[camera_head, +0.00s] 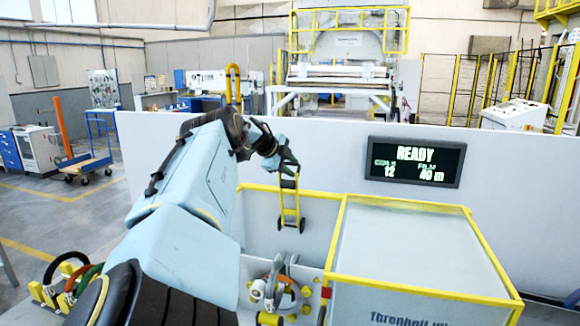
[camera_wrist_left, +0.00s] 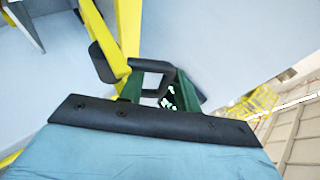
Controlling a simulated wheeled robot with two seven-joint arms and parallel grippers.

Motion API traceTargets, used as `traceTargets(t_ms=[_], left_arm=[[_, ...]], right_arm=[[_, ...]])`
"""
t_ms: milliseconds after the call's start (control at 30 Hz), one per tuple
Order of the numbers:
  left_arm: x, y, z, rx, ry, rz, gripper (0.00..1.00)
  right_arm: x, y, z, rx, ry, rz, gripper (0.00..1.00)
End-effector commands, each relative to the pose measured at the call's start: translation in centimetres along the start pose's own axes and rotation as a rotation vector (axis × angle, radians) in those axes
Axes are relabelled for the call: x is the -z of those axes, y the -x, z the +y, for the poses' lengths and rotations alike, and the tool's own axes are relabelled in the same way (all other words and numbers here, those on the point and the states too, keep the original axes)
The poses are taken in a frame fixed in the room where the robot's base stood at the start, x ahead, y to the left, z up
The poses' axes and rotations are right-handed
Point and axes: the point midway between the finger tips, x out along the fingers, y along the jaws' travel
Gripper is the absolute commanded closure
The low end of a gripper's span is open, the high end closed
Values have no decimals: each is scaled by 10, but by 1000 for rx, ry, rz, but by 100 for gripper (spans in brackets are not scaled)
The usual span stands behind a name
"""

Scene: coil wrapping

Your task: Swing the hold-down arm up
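The yellow hold-down arm (camera_head: 290,202) hangs down in front of the white panel in the head view, with a dark, yellow-trimmed roller at its lower end. My left gripper (camera_head: 289,166) is at the upper part of this arm. In the left wrist view, a yellow bar (camera_wrist_left: 127,35) with a black cylinder (camera_wrist_left: 103,62) runs down to my left gripper's green fingers (camera_wrist_left: 158,90). The fingers stand apart, with a black loop-like piece between them. I cannot tell whether they grip it. My right gripper is not in view.
A display (camera_head: 415,162) on the white panel reads READY, 12 and 40 m. A yellow-edged box (camera_head: 405,250) stands right of the hold-down arm. A larger yellow-framed machine (camera_head: 350,45) stands behind the panel.

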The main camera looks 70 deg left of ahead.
Motion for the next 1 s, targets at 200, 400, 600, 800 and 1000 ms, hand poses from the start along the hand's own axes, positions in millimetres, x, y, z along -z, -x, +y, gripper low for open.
traceTargets(t_ms=[200,400,600,800,1000], left_arm=[[0,1,-1,2,-1,0,67],[1,9,-3,4,0,1,67],[1,22,-3,4,1,1,67],[2,35,-2,4,-1,2,67],[1,53,-2,4,-1,2,67]], right_arm=[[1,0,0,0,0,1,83],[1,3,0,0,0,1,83],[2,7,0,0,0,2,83],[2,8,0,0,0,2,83],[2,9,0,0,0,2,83]])
